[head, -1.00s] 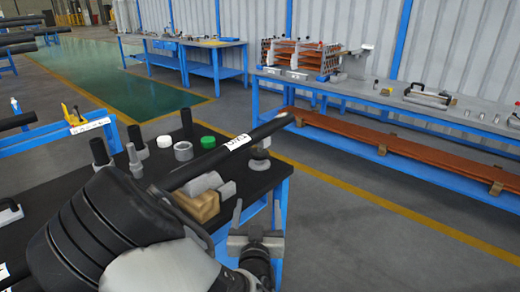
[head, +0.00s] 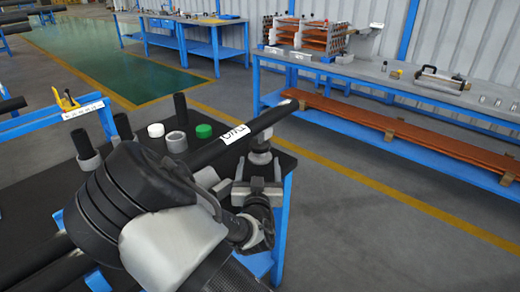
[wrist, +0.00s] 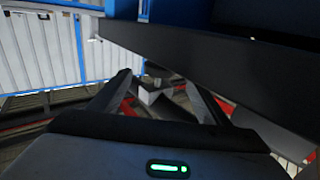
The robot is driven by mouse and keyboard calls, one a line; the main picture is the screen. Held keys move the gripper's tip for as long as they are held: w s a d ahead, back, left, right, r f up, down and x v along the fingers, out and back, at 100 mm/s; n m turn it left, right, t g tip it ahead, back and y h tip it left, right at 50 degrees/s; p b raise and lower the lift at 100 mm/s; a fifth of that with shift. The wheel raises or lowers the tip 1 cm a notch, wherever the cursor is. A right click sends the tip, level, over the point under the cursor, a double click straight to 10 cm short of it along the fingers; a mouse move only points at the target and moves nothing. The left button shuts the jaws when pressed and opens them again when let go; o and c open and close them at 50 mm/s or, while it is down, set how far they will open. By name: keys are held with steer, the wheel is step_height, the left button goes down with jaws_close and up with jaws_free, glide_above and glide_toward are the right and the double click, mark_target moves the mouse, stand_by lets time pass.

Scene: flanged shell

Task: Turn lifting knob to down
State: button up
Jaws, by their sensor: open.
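A grey knob-like fitting (head: 260,150) sits near the far right corner of the black-topped table (head: 30,195), under the end of a black pipe (head: 220,138) with a white label. I cannot tell for sure that it is the lifting knob, or how it is turned. My arm hides part of the table.
A white cap (head: 156,130), a grey ring (head: 177,141), a green cap (head: 204,131) and a dark upright cylinder (head: 181,108) stand on the table. A long blue bench (head: 420,88) stands at the right. A dark beam (wrist: 210,60) crosses the wrist view close above the fingers. The floor between the benches is clear.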

mark_target(260, 147)
steer(key=w+b, duration=0.1)
steer(key=w, duration=0.8)
steer(key=shift+w+a, duration=0.15)
steer(key=shift+w, duration=0.25)
steer(key=shift+c, duration=0.4)
steer(key=c, duration=1)
